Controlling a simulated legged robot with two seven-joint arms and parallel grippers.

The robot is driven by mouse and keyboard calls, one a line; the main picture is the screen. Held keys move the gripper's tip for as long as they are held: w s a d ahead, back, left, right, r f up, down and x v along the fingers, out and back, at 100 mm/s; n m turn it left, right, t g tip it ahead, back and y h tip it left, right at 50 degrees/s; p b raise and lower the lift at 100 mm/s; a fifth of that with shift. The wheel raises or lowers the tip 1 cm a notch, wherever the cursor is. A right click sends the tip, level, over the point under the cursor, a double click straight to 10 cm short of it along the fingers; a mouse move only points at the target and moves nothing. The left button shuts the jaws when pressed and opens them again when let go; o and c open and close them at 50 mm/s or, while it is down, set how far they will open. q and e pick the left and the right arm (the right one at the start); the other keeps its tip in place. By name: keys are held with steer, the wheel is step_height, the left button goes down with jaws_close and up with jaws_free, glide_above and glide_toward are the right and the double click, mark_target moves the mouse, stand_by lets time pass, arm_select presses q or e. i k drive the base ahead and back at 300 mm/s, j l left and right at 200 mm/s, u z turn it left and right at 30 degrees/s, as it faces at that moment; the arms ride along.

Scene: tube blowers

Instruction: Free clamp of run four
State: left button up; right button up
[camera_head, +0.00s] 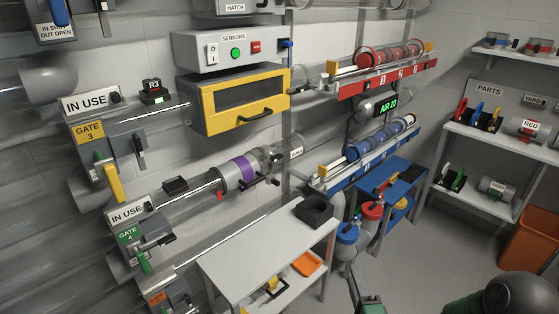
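The run four pipe starts at the gate with the green GATE 4 label (130,236), under an IN USE sign (130,212). Along this run at centre left is a coupling with a purple band (241,169). To its right is a clear section with dark clamp-like fittings (272,160); I cannot tell their exact state. A small red piece (220,196) shows below the coupling. My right gripper (366,297) is at the bottom edge, partly cut off, low and well away from the run. I cannot tell its opening. My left gripper is not in view.
A grey table (255,256) with a black holder (314,210) stands below the run. A yellow-framed box (240,101) hangs above it. Blue and red canisters (347,235) stand by a blue table (396,186). A parts shelf (490,141) is at right. Floor between is free.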

mark_target(274, 157)
steer(key=i+l+u, duration=0.1)
steer(key=i+l, duration=0.15)
steer(key=i, duration=0.2)
steer(key=i+l, duration=0.25)
steer(key=i, duration=0.15)
steer(key=i+u, duration=0.05)
